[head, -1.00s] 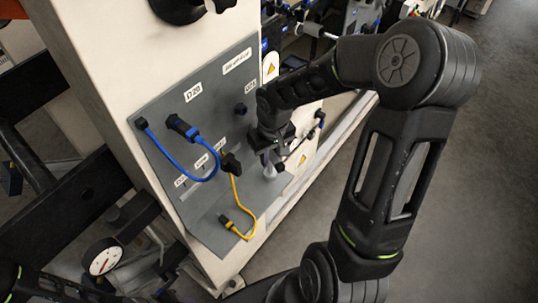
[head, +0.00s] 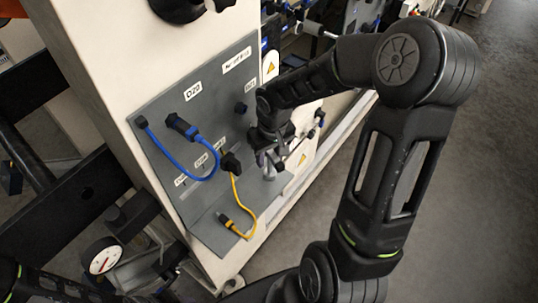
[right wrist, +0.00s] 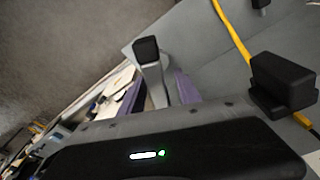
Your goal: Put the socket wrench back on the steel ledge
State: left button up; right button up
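The steel ledge (head: 225,235) is the grey shelf along the foot of the grey panel. A grey tapered piece with a black block-shaped end, which looks like the socket wrench (right wrist: 148,52), shows in the right wrist view between my fingers' purple pads. It seems to be at the ledge's right end, but the gripper hides most of it in the head view. My right gripper (head: 268,160) is over that end, pointing down. Its fingers look spread, with a pad on each side of the piece. My left gripper is not in view.
A blue cable (head: 190,172) loops from the panel (head: 165,115). A yellow cable (head: 238,200) runs from a black plug (head: 230,163) close left of my right gripper to the ledge. A dial gauge (head: 102,257) is at lower left. Open floor (head: 480,190) lies right.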

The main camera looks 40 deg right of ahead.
jog(key=r, duration=0.4)
jog(key=s+r, duration=0.1)
jog(key=r, duration=0.7)
jog(key=shift+s+a+b, duration=0.1)
jog(key=shift+s+b, duration=0.1)
jog(key=shift+b, duration=0.15)
